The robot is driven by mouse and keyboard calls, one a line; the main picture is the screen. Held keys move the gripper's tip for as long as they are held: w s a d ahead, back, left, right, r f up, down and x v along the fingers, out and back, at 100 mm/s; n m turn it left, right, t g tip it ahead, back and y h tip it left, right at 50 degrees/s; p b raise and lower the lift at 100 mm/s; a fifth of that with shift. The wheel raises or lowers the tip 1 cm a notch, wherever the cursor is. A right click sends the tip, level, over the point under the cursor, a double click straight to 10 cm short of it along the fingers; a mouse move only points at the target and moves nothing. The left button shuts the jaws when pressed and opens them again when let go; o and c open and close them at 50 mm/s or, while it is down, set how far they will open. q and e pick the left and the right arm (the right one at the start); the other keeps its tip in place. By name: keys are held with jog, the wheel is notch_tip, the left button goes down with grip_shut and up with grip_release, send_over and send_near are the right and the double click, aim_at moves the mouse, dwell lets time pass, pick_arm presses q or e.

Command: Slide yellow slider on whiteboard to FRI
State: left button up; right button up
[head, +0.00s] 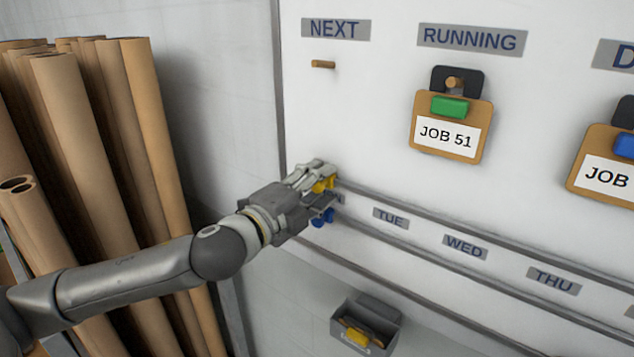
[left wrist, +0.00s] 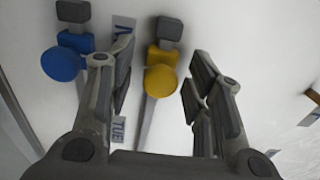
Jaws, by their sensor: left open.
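The yellow slider (head: 322,184) sits on the upper rail of the whiteboard, at its left end. My left gripper (head: 327,190) is at the slider with its fingers open. In the left wrist view, the round yellow knob (left wrist: 160,82) lies between the two open fingers (left wrist: 158,65), with a gap visible to the right finger. A blue slider (head: 323,218) is on the lower rail, and its knob (left wrist: 62,64) is outside the left finger. The gripper covers the left end of the day strip. My right gripper is not in view.
Labels TUE (head: 390,217), WED (head: 465,247) and THU (head: 553,282) run rightward between the rails; no readable FRI label shows. A JOB 51 clipboard (head: 452,158) and a wooden peg (head: 323,64) are above. Tall cardboard tubes (head: 150,120) stand left. A grey bin (head: 388,314) is below.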

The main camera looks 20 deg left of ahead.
pick_arm(q)
grip_shut()
dwell(0.3)
jog(key=shift+d, duration=0.15)
